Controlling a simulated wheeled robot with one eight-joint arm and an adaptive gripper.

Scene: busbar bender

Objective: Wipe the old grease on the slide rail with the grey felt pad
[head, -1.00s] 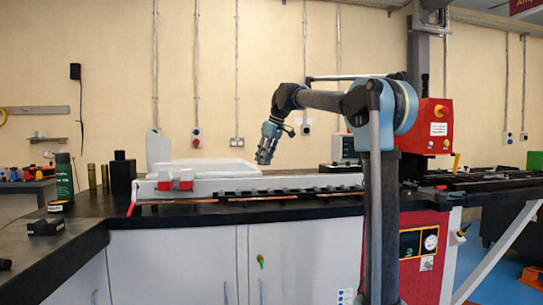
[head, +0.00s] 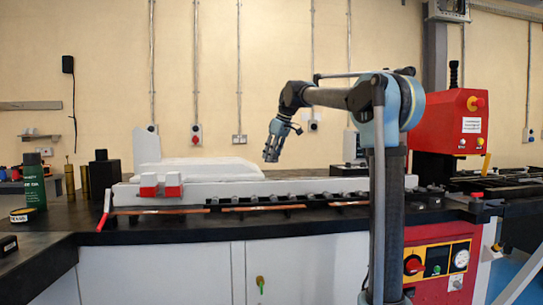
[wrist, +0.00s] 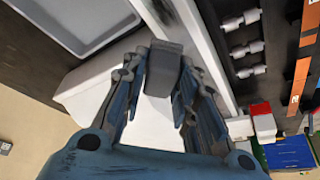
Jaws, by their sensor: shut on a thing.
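In the wrist view, my gripper (wrist: 163,88) is shut on a dark grey block-like pad (wrist: 164,68), the grey felt pad, held between its fingers. In the head view, my gripper (head: 271,150) hangs fingers down above the bench and the pad cannot be made out. The long pale slide rail (head: 235,187) runs along the bench below and beyond it. In the wrist view the rail (wrist: 206,45) passes close to the pad, with a dark smear (wrist: 166,12) on it near the top edge. I cannot tell whether the pad touches the rail; in the head view the gripper is above it.
A green bottle (head: 34,180) and a round tin (head: 22,215) stand at the left. A red machine (head: 455,122) stands at the right.

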